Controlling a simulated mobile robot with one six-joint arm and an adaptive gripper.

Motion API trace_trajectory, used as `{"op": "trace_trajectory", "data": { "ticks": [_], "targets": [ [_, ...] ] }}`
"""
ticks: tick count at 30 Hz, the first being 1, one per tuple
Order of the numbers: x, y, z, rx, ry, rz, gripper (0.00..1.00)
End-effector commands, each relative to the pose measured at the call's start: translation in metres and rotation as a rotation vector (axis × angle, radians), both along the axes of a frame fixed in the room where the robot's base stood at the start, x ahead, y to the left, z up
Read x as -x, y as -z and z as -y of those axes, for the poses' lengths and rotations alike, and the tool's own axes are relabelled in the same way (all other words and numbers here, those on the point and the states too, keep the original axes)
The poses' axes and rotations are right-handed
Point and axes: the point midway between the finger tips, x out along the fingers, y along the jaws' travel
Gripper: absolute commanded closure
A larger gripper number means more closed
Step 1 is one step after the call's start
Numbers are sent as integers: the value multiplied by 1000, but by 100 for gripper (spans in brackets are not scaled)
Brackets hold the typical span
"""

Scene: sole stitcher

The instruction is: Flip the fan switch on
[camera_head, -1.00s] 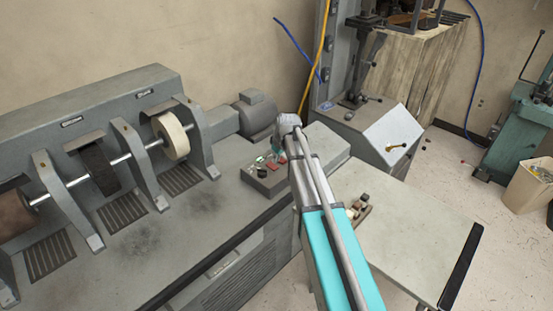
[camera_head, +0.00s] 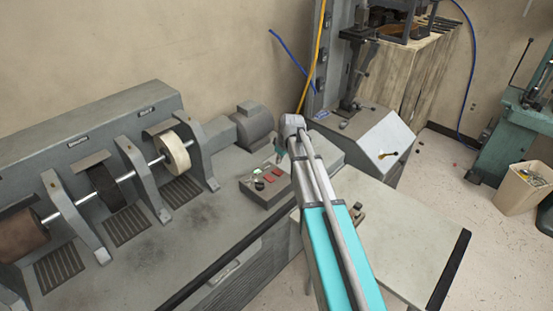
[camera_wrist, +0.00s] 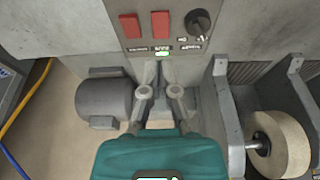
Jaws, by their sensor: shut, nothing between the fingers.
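A small grey control box (camera_head: 262,195) sits on the bench of the grinding machine. Its panel has two red switches (camera_wrist: 130,26) (camera_wrist: 160,24), a black knob (camera_wrist: 198,22) and a small pale lit rocker (camera_wrist: 163,52). The labels are too small to read, so I cannot tell which one is the fan switch. My gripper (camera_wrist: 160,78) is shut and empty, its fingertips just beside the panel edge near the lit rocker in the wrist view. In the head view my gripper (camera_head: 280,150) is above and behind the box; contact cannot be told.
A grey motor (camera_head: 254,124) stands behind the box, and it also shows in the wrist view (camera_wrist: 104,98). A cream wheel (camera_head: 175,153) and other wheels on a shaft lie to the left. A grey sloped cabinet (camera_head: 375,140) stands at the right, with a flat table (camera_head: 400,235) in front.

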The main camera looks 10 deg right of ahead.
Motion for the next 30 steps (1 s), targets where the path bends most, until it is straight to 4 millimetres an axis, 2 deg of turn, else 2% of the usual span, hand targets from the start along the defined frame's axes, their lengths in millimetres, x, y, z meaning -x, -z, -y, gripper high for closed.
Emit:
{"op": "trace_trajectory", "data": {
  "ticks": [1, 3, 12, 30],
  "targets": [
    [3, -9, 1, 0, 1, 0, 100],
    [5, -14, 3, 0, 1, 0, 100],
    [13, -30, 8, 0, 1, 0, 100],
    [14, -32, 8, -1, -1, 0, 100]
  ]
}}
